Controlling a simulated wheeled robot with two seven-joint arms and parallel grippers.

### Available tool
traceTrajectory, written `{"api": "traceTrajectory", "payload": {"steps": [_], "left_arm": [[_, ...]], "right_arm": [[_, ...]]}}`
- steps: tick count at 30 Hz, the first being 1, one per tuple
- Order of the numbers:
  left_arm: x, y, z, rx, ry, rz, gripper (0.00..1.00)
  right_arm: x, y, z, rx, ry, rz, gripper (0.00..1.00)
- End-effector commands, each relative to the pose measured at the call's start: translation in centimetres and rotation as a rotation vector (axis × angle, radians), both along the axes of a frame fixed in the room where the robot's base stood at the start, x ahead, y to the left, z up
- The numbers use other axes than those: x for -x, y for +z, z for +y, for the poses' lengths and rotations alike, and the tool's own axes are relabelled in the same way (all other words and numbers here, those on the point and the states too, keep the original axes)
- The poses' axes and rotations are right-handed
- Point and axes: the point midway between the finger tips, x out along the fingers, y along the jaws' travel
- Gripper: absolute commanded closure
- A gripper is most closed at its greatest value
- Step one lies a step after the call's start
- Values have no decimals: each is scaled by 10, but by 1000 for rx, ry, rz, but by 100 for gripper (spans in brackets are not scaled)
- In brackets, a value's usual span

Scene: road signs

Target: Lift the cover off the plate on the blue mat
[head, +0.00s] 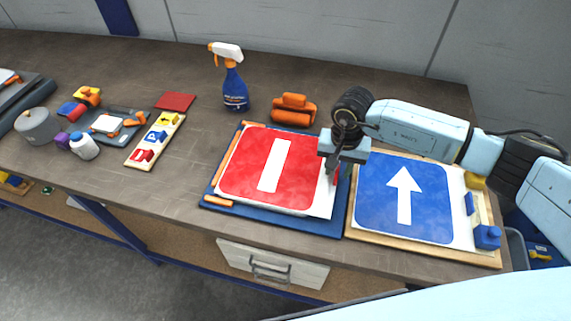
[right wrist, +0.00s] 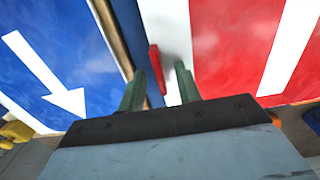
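A red square plate with a white bar (head: 268,168) lies on the blue mat (head: 280,225), with a white sheet or border showing at its right side. It also shows at the right of the right wrist view (right wrist: 225,45). I cannot tell a separate cover from the plate. A small red tab (right wrist: 157,68) stands on the white strip by the plate's edge, ahead of my fingers. My right gripper (head: 333,172) is over the plate's right edge, pointing down. My left gripper is not in view.
A blue plate with a white arrow (head: 404,198) lies on a wooden board close to the right. A spray bottle (head: 234,80) and orange rolls (head: 293,110) stand behind. A tray of coloured blocks (head: 156,139) is at left. Bare tabletop lies between.

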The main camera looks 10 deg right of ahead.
Motion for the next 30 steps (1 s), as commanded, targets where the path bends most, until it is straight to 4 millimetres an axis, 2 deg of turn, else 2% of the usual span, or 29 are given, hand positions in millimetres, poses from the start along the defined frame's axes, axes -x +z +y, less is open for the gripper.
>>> {"api": "traceTrajectory", "payload": {"steps": [4,9,12,23,26,30], "left_arm": [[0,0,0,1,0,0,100],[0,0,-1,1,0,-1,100],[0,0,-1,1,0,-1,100],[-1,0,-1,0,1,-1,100],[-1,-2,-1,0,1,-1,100],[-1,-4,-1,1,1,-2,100]], "right_arm": [[0,0,0,0,0,0,68],[0,1,0,0,0,0,90],[0,1,0,0,-1,0,100],[-1,4,0,-1,-1,-2,100],[-2,15,-1,0,-1,-4,100],[-2,42,-1,-1,0,-6,100]]}}
